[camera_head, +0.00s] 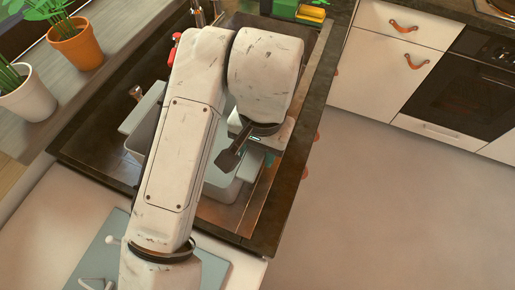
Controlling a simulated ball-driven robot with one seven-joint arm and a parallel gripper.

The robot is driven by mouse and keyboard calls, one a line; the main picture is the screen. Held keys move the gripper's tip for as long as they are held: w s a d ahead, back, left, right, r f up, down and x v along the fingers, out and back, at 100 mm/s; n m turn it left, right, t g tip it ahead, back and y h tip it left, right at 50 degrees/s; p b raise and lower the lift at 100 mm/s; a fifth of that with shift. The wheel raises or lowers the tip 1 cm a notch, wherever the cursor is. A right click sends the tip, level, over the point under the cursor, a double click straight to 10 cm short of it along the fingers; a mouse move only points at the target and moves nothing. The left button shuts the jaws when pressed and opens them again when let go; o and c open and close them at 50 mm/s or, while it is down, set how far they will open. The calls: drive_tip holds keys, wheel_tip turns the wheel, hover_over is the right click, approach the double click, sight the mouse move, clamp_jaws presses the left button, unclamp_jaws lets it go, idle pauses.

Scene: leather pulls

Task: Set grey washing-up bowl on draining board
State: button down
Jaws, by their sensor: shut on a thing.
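The grey washing-up bowl (222,184) is in the middle of the view, over the brownish sink and draining surface (218,214). My arm crosses in front of it and hides its middle; another pale grey part (143,122), seemingly the same bowl, shows left of the arm. My gripper (238,164) is at the bowl's right side, its dark finger pointing down at the rim, and it is shut on the bowl. The far finger and the exact contact are hidden. I cannot tell whether the bowl rests on the surface or hangs just above it.
A tap (197,14) and a green caddy with a yellow sponge (311,14) are at the back. A red-topped bottle (174,48) stands behind the arm. Potted plants (77,44) line the left ledge. A blue-grey board (92,257) lies front left. Open floor (400,210) is right.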

drive_tip(key=shift+f, duration=0.2)
drive_tip(key=c, duration=0.6)
unclamp_jaws()
drive_tip(key=shift+f, duration=0.1)
drive_tip(key=r, duration=0.8)
drive_tip(key=r+p, duration=0.1)
drive_tip(key=r, duration=0.3)
drive_tip(key=shift+s+d+r, duration=0.1)
drive_tip(key=shift+d, duration=0.25)
